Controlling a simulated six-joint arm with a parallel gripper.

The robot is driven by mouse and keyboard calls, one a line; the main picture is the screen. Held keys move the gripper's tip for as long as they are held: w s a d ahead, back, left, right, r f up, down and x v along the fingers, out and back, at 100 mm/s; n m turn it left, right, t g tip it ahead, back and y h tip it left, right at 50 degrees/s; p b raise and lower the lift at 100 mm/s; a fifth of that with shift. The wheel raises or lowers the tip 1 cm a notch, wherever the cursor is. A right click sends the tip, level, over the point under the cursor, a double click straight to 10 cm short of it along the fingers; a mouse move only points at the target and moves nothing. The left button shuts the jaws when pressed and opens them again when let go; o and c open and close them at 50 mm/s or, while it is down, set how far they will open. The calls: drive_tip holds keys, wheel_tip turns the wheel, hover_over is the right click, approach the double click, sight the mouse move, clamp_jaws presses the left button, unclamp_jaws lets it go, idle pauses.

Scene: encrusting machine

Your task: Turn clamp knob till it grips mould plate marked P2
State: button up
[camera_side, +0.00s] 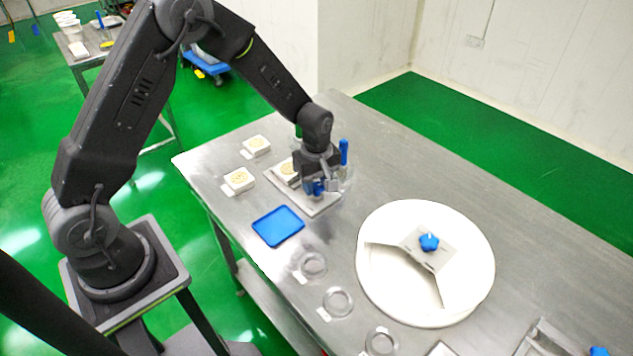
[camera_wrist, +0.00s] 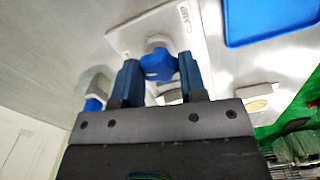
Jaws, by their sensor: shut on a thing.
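My gripper (camera_side: 318,188) points down over a grey base plate (camera_side: 318,208) on the steel table. In the wrist view my gripper (camera_wrist: 158,64) has its two blue fingers on either side of a blue clamp knob (camera_wrist: 157,68), shut on it. The base plate in the wrist view (camera_wrist: 135,38) carries a small printed label (camera_wrist: 183,18) that I cannot read clearly. A white mould plate with a tan pattern (camera_side: 287,170) sits on the base plate, partly hidden by my gripper. I cannot tell whether the clamp touches it.
Two similar white moulds, one nearer (camera_side: 239,180) and one farther (camera_side: 256,145), lie to the left. A blue tray (camera_side: 278,226) lies in front. A blue upright handle (camera_side: 344,150) stands close behind my gripper. A white round disc (camera_side: 470,300) with another blue knob (camera_side: 429,242) is right.

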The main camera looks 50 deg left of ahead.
sight(317, 185)
drive_tip(key=m, duration=0.5)
drive_tip(key=shift+m, duration=0.3)
drive_tip(key=m, duration=1)
drive_tip(key=shift+m, duration=0.4)
drive_tip(key=m, duration=0.4)
drive_tip(key=shift+m, duration=0.4)
drive_tip(key=o, duration=0.9)
wheel_tip(317, 185, up, 14)
drive_tip(key=shift+f, duration=0.1)
